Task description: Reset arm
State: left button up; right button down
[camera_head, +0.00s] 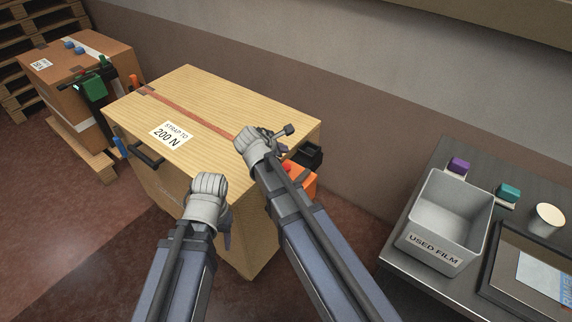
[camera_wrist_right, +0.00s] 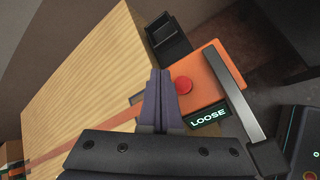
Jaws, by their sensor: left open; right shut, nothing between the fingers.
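My left gripper (camera_head: 228,232) is in front of the near side of a large wooden box (camera_head: 215,95), with its fingers mostly hidden by my own wrist. My right gripper's fingers (camera_wrist_right: 158,98) are shut with nothing between them. In the wrist view they point over the box's edge, close beside the orange strapping tool (camera_wrist_right: 208,72). The tool has a red button (camera_wrist_right: 183,85), a metal lever and a small display reading LOOSE. Contact between fingers and tool cannot be told. In the head view my right arm covers part of the tool (camera_head: 302,184).
A red strap (camera_head: 190,112) crosses the box top, beside a label reading STRAP TO 200 N (camera_head: 170,134). A black holder (camera_head: 309,154) sits behind the tool. At right, a table bears a USED FILM bin (camera_head: 425,248). A strapped carton (camera_head: 65,75) on a pallet stands at left.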

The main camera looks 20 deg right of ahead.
dwell(0.6)
jog(key=s+a+r+m+g+y+p, duration=0.1)
jog(key=s+a+m+g+y+p, duration=0.1)
jog(key=s+a+m, duration=0.4)
jog(key=s+a+r+m+g+y+p, duration=0.2)
jog(key=s+a+m+p, duration=0.4)
jog(key=s, duration=1.1)
jog(key=m+g+y+p, duration=0.1)
jog(key=m+g, duration=0.1)
jog(key=shift+s+g, duration=0.3)
